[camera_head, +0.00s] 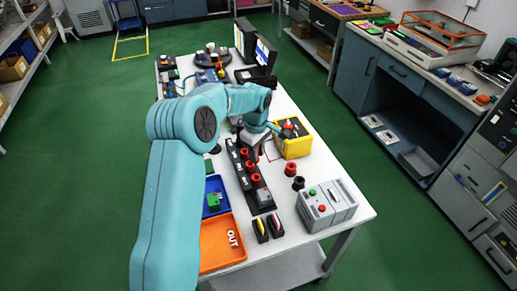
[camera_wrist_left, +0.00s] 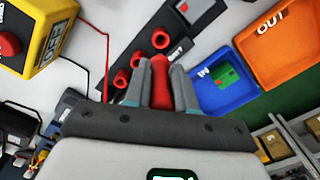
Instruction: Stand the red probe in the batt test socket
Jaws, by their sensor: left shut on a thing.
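My left gripper (camera_head: 257,146) reaches over the middle of the white table. In the left wrist view it (camera_wrist_left: 160,70) is shut on the red probe (camera_wrist_left: 160,88), which stands between its two grey fingers. In the head view I cannot make out the probe behind the gripper. A black socket strip (camera_head: 264,198) with several red sockets runs along the table below the gripper; in the left wrist view the red sockets (camera_wrist_left: 137,58) lie just beyond the fingertips. My right gripper is not in view.
A yellow box (camera_head: 297,149) with a red knob stands right of the strip. The blue IN tray (camera_head: 225,205) and orange OUT tray (camera_head: 212,256) lie left of it. A grey button box (camera_head: 340,203) stands at the front right. Monitors (camera_head: 262,55) stand at the back.

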